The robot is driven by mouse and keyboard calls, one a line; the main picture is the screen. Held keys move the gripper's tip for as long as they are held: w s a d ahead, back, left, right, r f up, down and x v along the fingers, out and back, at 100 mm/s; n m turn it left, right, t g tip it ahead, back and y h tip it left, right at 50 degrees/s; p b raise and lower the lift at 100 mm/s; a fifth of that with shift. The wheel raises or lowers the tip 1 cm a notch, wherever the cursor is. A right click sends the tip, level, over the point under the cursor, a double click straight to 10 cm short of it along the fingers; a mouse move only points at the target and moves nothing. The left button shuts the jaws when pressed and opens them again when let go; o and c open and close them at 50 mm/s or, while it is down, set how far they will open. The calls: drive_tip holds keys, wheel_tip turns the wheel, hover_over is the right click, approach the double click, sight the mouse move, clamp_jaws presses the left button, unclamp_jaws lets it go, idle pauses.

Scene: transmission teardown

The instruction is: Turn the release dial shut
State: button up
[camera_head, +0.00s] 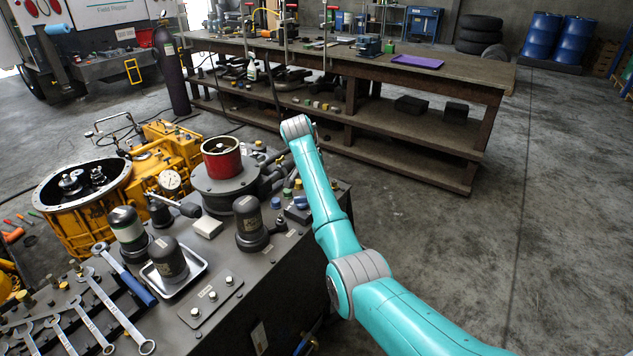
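A white-faced pressure gauge (171,180) stands on the bench beside a grey round base that carries a red cylinder (221,160). A dark lever (180,205) with a rounded end lies just below the gauge. I cannot single out the release dial for sure among the small fittings here, nor tell how it is turned. My teal arm reaches up from the lower right past the bench's right edge. I cannot make out my gripper, and no hold on anything shows.
Dark canisters (248,222) and a white tray (174,280) with another canister crowd the bench. Wrenches (105,305) lie at the lower left. A yellow transmission housing (85,215) stands behind left. A long wooden workbench (470,85) is at the back. Floor at right is clear.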

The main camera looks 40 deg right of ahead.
idle(0.4)
drive_tip(key=o, duration=1.2)
drive_tip(key=shift+c, duration=0.2)
drive_tip(key=v, duration=1.2)
